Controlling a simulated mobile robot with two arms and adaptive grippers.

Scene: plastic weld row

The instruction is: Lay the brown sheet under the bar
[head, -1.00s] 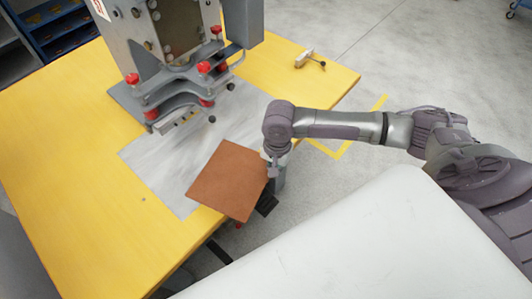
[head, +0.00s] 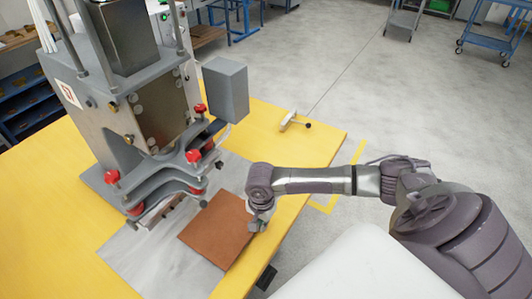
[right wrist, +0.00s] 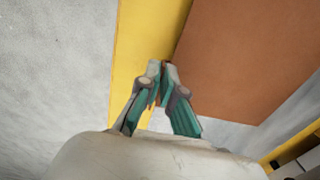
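The brown sheet (head: 214,236) is a flat square in front of the press, over the grey plate (head: 150,258) on the table. The bar (head: 168,213) is low under the press head, beyond the sheet's far left edge; the sheet looks to be just in front of it. My right gripper (head: 260,224) is at the sheet's right corner. In the right wrist view its fingertips (right wrist: 161,70) are close together at the edge of the sheet (right wrist: 250,60), pinching it. My left gripper is not in view.
The press (head: 150,110) with red knobs stands on the yellow table (head: 300,160). A grey box (head: 226,88) hangs at its right side. A small clamp-like tool (head: 293,121) lies near the table's far right corner. The right table edge runs beneath my forearm.

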